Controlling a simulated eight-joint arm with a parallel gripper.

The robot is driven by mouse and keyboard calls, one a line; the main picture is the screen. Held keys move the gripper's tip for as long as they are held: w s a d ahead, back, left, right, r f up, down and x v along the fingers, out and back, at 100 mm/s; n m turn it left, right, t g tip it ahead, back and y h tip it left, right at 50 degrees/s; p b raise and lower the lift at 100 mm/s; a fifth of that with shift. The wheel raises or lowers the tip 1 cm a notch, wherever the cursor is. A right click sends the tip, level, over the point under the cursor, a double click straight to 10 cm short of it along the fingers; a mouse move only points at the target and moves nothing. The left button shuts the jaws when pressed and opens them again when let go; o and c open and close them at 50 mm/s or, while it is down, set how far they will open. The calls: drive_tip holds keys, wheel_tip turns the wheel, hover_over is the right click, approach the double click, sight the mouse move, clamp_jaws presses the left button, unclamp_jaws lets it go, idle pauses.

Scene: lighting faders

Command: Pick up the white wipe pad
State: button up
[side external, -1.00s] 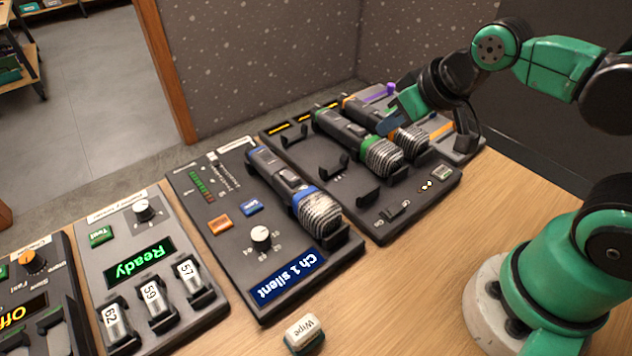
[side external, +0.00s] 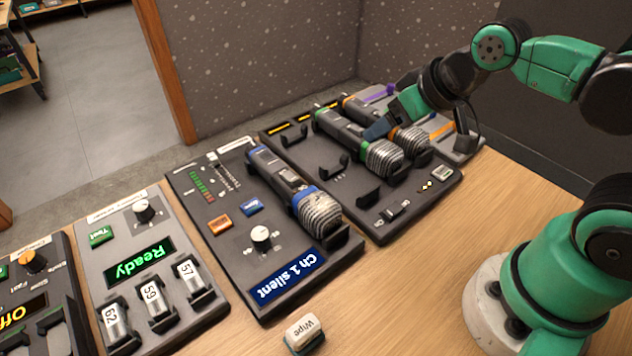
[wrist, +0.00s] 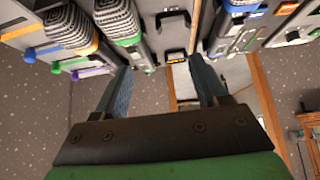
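The white wipe pad (side external: 303,331) lies on the wooden table at the front, in front of the "Ch 1 silent" panel. It is a small white block marked "Wipe" with a dark teal underside. It does not show in the wrist view. My gripper (side external: 372,133) is far behind it, over the microphone rack near the green-ringed microphone. In the wrist view my gripper's two blue fingers (wrist: 163,85) stand apart with nothing visible between them.
The green-ringed microphone (side external: 375,155) and orange-ringed microphone (side external: 412,138) lie in the rack below my gripper. The blue-ringed microphone (side external: 318,208) lies on the "Ch 1 silent" panel (side external: 215,240). A "Ready" panel (side external: 160,300) stands left. The table right of the pad is clear.

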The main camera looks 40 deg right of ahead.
sight(303, 327)
drive_tip(key=shift+o, duration=1.2)
drive_tip(key=a+f+g, duration=0.1)
drive_tip(key=a, duration=0.3)
drive_tip(key=s+a+f+g+y, duration=0.1)
drive_tip(key=a+g, duration=0.1)
drive_tip(key=a, duration=0.2)
drive_tip(key=a+g, duration=0.1)
drive_tip(key=a, duration=0.4)
drive_tip(key=shift+s+a+f+g+y, duration=0.1)
drive_tip(key=shift+s+f+g+y, duration=0.15)
drive_tip(key=shift+f+g+y, duration=0.15)
drive_tip(key=s+a+f+g, duration=0.1)
drive_tip(key=s+a, duration=0.1)
drive_tip(key=a, duration=0.1)
drive_tip(key=s+a+f+g+h, duration=0.1)
drive_tip(key=s+a+f, duration=0.1)
drive_tip(key=a, duration=0.1)
drive_tip(key=s+a+f+g, duration=0.1)
drive_tip(key=s+a, duration=0.2)
drive_tip(key=shift+s+a+f+g+h, duration=0.1)
drive_tip(key=shift+a+f+g+h, duration=0.15)
drive_tip(key=shift+g+h, duration=0.15)
drive_tip(key=shift+s+f, duration=0.15)
drive_tip(key=shift+f, duration=0.1)
drive_tip(key=shift+s+f, duration=0.15)
drive_tip(key=shift+f, duration=1.15)
drive_tip(key=shift+s+f, duration=0.15)
drive_tip(key=shift+f, duration=1.1)
